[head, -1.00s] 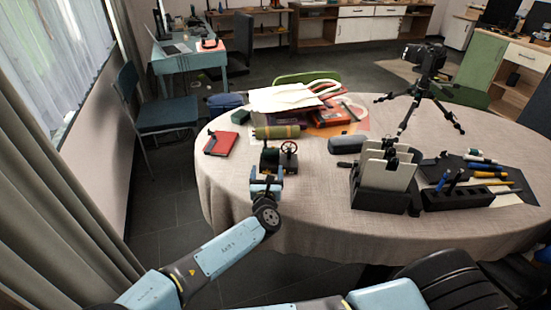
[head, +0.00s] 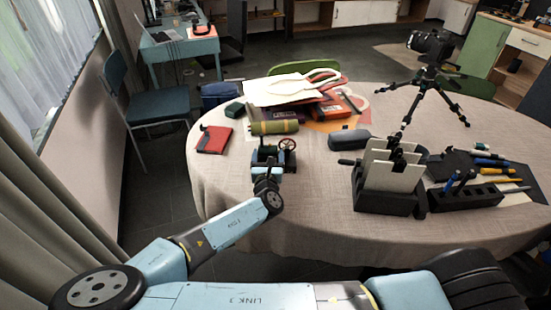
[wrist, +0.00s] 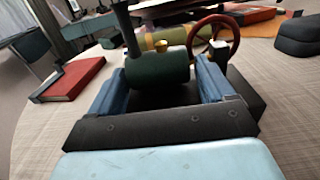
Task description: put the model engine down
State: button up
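The model engine (head: 287,146), with a dark green boiler, a black chimney and a red spoked flywheel, stands upright at the left part of the table (head: 320,210). In the wrist view its boiler (wrist: 157,70) is straight ahead. My gripper (head: 270,165) is at the engine from the near side. Its blue fingers (wrist: 160,72) are wide apart, one on each side of the engine, and look open. The lower part of the engine is partly hidden, so contact with the cloth is not clear.
A green roll (head: 273,127) lies close behind the engine. A red book (head: 214,139) is to the left. A black holder with pale panels (head: 388,195), a dark case (head: 350,139) and a camera tripod (head: 428,75) are to the right. Cloth in front is clear.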

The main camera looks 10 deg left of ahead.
jog(key=shift+a+r, duration=0.1)
grip_shut()
dwell(0.5)
